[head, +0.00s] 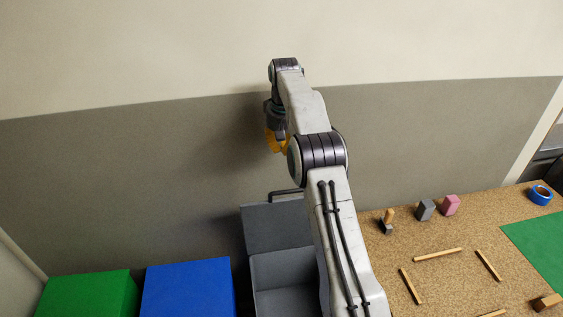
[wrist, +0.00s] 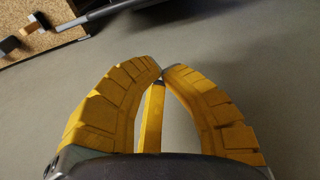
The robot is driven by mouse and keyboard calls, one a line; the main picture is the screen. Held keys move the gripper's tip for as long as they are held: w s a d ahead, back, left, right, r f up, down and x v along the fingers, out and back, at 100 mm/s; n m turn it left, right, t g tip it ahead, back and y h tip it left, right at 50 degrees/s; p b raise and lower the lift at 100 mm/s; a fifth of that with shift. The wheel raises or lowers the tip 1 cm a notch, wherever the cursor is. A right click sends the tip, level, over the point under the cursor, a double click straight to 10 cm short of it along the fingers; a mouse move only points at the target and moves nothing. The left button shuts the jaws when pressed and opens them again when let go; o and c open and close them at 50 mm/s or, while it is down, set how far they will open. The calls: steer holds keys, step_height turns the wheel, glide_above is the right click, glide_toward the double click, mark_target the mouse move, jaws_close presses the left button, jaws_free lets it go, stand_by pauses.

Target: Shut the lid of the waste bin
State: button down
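The waste bin (head: 283,272) is a grey box between the blue box and the cork-topped table in the head view. Its grey lid (head: 272,229) stands open, raised at the back near the wall, with a dark bar handle (head: 283,193) on its upper edge. My arm hides the bin's right side. My yellow gripper (head: 273,146) is above the lid, close to the wall and apart from the lid. In the wrist view its fingertips (wrist: 161,72) meet with nothing seen between them. A dark bar, probably the handle (wrist: 92,18), crosses the top of that view.
A green box (head: 88,293) and a blue box (head: 188,288) stand left of the bin. The cork-topped table (head: 450,285) at right holds wooden sticks, small blocks, blue tape (head: 541,195) and a green mat (head: 540,240). The wall (head: 130,190) is behind.

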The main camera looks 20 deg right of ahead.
step_height(320, 180, down, 11)
steer(key=s, duration=0.2)
steer(key=shift+b, duration=0.35)
stand_by(0.5)
steer(key=shift+a+f, duration=0.1)
steer(key=shift+a, duration=0.05)
steer(key=shift+s+f+b, duration=0.1)
steer(key=shift+f+b, duration=0.05)
steer(key=shift+b, duration=0.2)
